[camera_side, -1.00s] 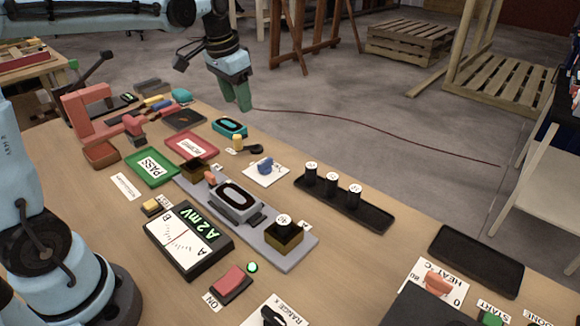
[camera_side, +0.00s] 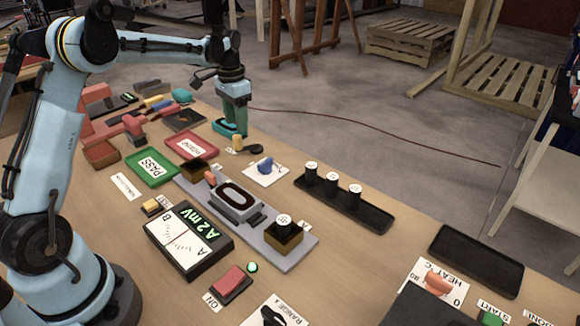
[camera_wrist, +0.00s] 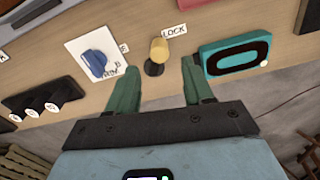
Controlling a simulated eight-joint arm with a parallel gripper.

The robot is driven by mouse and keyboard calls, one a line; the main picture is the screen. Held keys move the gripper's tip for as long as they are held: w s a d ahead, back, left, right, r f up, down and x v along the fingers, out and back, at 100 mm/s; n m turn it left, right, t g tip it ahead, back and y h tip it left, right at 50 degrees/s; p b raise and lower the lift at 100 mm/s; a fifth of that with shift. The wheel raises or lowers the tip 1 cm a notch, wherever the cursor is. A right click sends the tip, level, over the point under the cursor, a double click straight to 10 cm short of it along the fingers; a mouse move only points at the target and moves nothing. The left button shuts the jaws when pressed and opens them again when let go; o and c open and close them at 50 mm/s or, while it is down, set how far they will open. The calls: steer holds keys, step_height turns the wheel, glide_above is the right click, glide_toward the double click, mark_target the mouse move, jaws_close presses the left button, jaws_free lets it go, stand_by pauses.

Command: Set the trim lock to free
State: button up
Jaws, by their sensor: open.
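The trim lock appears to be the yellow-topped lever (camera_wrist: 158,50) on a dark base, beside a white LOCK label (camera_wrist: 174,30) in the wrist view. In the side view the yellow lever (camera_side: 237,142) stands near the table's far edge, with a dark flat part beside it. I cannot tell its setting. My gripper (camera_wrist: 159,72) is open and empty, its green fingers on either side of the lever in the picture, apart from it. In the side view my gripper (camera_side: 238,132) is low, just behind the lever.
A teal device with a black oval (camera_wrist: 237,56) lies close beside one finger. A blue knob on a white plate (camera_wrist: 95,62) is on the other side. A black tray (camera_side: 372,214) holds several capped cylinders.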

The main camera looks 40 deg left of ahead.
mark_target(238, 136)
step_height(238, 136, down, 6)
steer(key=shift+f, duration=0.25)
jaws_close()
stand_by(0.4)
